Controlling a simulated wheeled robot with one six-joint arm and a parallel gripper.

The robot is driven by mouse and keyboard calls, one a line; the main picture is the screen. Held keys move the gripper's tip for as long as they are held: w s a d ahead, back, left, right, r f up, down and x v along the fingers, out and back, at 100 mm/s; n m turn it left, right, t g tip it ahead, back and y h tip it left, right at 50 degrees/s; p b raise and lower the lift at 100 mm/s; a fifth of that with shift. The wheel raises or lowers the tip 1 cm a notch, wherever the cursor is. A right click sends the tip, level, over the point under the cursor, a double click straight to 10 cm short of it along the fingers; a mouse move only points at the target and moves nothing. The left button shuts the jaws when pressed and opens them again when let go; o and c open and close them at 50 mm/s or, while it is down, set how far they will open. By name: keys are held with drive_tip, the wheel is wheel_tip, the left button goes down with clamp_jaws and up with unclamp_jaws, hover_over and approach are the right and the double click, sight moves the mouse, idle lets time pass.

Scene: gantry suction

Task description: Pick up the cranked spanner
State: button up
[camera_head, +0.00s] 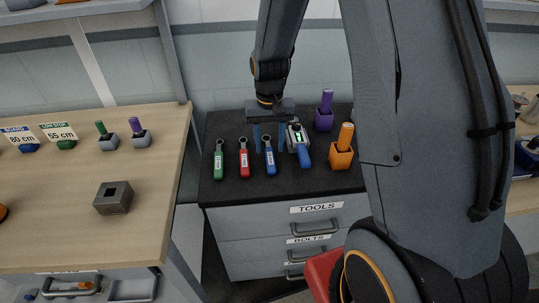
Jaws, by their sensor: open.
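Three ring-ended spanners lie in a row on the black top of the tool cabinet (215,188): one with a green handle (219,163), one with a red handle (244,160) and one with a blue handle (270,161). A bulkier tool with a lit green display and a blue handle (303,152) lies to their right. I cannot tell from this view which of them is cranked. My gripper (269,145) points down at the blue-handled spanner's ring end. Its two blue fingers are apart, one on each side in the picture. Whether they touch the spanner is unclear.
An orange block with a peg (341,158) and a purple block with a peg (324,120) stand right of the tools. A wooden bench (60,200) at left carries a grey square-holed block (113,198) and small pegged holders. The cabinet's front strip is clear.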

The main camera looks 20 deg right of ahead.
sight(269, 153)
drive_tip(key=shift+f, duration=1.2)
clamp_jaws()
drive_tip(key=shift+r, duration=0.1)
wheel_tip(269, 153, up, 10)
drive_tip(key=b, duration=0.2)
